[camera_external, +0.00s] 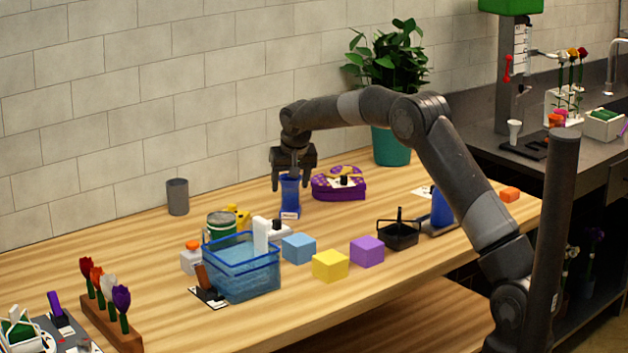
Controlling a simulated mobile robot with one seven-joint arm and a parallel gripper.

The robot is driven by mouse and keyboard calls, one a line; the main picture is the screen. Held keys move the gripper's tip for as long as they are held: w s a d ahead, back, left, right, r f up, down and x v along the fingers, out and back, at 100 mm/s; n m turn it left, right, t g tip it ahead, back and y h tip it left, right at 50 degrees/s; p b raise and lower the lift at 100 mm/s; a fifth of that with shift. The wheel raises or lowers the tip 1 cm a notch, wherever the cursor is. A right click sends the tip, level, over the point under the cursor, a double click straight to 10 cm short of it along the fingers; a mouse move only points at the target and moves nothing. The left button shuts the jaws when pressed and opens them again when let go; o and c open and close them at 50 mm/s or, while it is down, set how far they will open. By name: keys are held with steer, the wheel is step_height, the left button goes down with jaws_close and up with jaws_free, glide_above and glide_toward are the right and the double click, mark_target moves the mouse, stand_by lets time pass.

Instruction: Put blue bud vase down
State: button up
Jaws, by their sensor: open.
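The blue bud vase (290,199) stands upright on the wooden table, towards the back, with a small white label near its base. My gripper (293,180) points down at the top of the vase, with its fingers open on either side of the rim. Whether the fingers touch the vase cannot be told from this view. The vase's upper edge is partly hidden by the gripper.
A purple case (338,186) sits close to the right of the vase. A blue basket (241,278), a blue cube (299,248), a yellow cube (330,266) and a purple cube (367,251) stand in front. A grey cup (177,197) is to the left, with clear table between.

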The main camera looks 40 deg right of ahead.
steer(key=v, duration=0.9)
steer(key=s+r+n+y, duration=0.1)
steer(key=s+r, duration=0.5)
steer(key=s, duration=0.6)
steer(key=s+r+n, duration=0.1)
steer(key=s+r, duration=0.4)
steer(key=s, duration=0.7)
steer(key=s+f+n, duration=0.1)
steer(key=s+f, duration=0.2)
steer(key=s, duration=1)
steer(key=s+a+f+n+t, duration=0.1)
steer(key=s+f, duration=0.3)
steer(key=s, duration=0.9)
steer(key=shift+s+a+y, duration=0.2)
steer(key=shift+s+y, duration=0.05)
steer(key=shift+y, duration=0.15)
